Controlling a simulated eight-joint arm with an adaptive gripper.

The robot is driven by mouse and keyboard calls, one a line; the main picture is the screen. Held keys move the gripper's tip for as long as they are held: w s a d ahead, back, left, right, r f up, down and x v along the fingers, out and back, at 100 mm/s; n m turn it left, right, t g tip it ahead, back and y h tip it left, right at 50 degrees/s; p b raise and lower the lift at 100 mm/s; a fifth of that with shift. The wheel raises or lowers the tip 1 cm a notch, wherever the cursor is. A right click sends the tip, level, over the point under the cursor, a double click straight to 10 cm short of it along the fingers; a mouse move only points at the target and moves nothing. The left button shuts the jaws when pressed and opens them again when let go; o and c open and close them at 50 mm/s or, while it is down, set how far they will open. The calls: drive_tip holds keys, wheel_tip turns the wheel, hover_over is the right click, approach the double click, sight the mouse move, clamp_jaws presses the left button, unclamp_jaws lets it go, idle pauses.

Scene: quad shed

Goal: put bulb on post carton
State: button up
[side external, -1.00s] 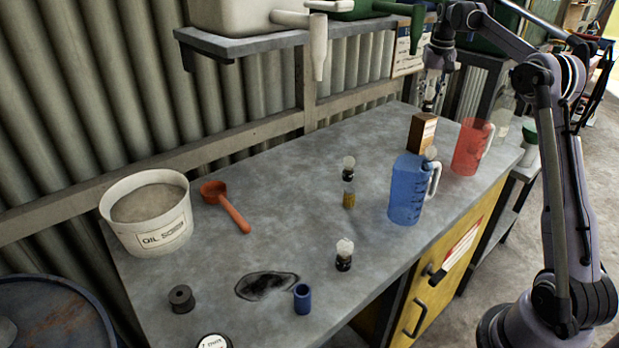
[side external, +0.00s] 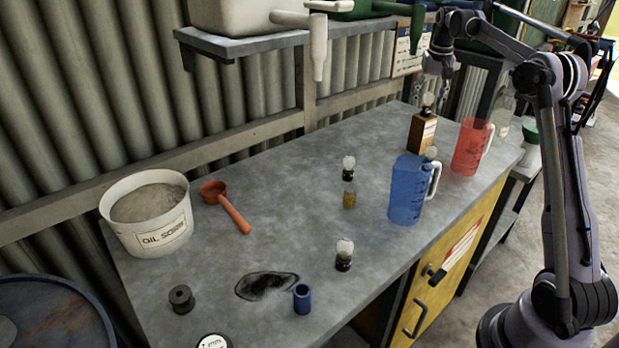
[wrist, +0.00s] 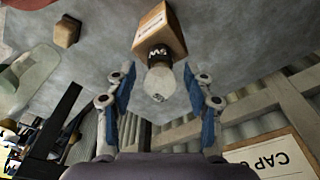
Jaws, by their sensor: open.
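A brown carton (side external: 423,133) with a pale label stands on the bench near the wall. A clear bulb (side external: 428,100) with a dark base stands on its top, base down. In the wrist view the bulb (wrist: 159,82) shows between my spread fingers, glass end toward the camera, with the carton (wrist: 163,37) beyond it. My gripper (side external: 437,70) is above the bulb, open and empty, with a gap between them. Other bulbs stand on the bench: one in the middle (side external: 348,167), one near the front (side external: 344,252), and one partly hidden behind the blue jug (side external: 431,153).
A blue jug (side external: 406,195) and a red jug (side external: 470,147) stand close to the carton. A small amber item (side external: 349,198), orange scoop (side external: 226,207), white tub (side external: 150,218) and blue cup (side external: 302,299) are on the bench (side external: 270,190). A shelf (side external: 250,45) overhangs its back.

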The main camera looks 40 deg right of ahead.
sight(430, 92)
drive_tip(key=r, duration=0.7)
drive_tip(key=shift+s+a+r, duration=0.25)
drive_tip(key=shift+s+a, duration=0.1)
drive_tip(key=shift+a, duration=0.05)
drive_tip(key=shift+r, duration=0.1)
